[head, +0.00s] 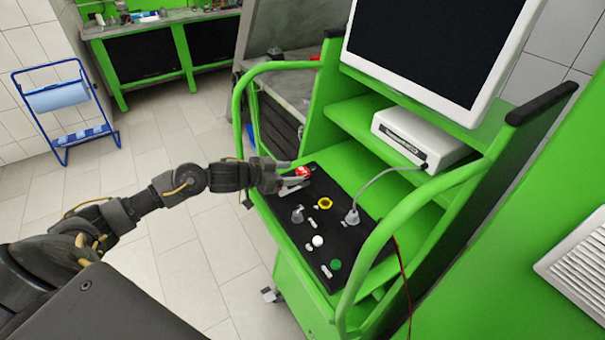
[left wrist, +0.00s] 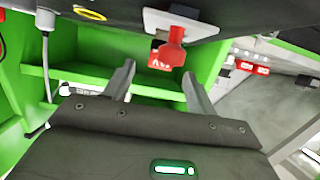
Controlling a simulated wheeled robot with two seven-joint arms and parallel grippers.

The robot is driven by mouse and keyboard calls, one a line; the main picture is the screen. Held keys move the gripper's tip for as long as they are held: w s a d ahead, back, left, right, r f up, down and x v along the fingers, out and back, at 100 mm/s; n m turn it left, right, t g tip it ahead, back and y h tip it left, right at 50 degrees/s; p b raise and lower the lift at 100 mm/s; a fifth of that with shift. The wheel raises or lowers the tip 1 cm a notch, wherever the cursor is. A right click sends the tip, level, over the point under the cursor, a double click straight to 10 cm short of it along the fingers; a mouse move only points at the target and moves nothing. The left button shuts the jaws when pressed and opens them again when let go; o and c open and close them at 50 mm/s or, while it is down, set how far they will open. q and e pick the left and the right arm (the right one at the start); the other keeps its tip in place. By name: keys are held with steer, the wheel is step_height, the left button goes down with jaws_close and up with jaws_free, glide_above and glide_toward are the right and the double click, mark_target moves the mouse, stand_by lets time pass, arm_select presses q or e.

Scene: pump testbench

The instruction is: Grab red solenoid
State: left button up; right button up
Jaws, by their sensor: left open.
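The red solenoid (head: 303,172) sits at the far left end of the black panel (head: 345,208) on the green testbench. In the left wrist view the red solenoid (left wrist: 172,48) hangs by a pale bracket above and between my fingers. My left gripper (head: 287,172) reaches in from the left at the solenoid, its fingers on either side of it in the head view. In the left wrist view its two fingers (left wrist: 158,85) are spread apart with nothing between the tips. Whether they touch the solenoid I cannot tell. My right gripper is not in view.
The panel also holds a yellow ring (head: 324,203), a grey plug (head: 352,217) with a cable, a white knob (head: 317,241) and a green button (head: 336,264). Green rails (head: 410,205) flank the panel. A monitor (head: 440,45) and a white box (head: 420,140) stand behind.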

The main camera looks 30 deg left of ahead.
mark_target(299, 171)
arm_select(q)
steer(key=x, duration=0.2)
steer(key=shift+w+d, duration=0.15)
steer(key=shift+w, duration=0.15)
steer(key=shift+w+d+f, duration=0.15)
steer(key=shift+f, duration=0.05)
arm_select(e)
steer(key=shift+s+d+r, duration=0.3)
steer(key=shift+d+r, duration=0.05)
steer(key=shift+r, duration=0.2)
arm_select(q)
steer(key=shift+c, duration=0.5)
steer(key=c, duration=1.1)
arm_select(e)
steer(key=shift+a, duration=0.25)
arm_select(q)
steer(key=shift+r, duration=0.1)
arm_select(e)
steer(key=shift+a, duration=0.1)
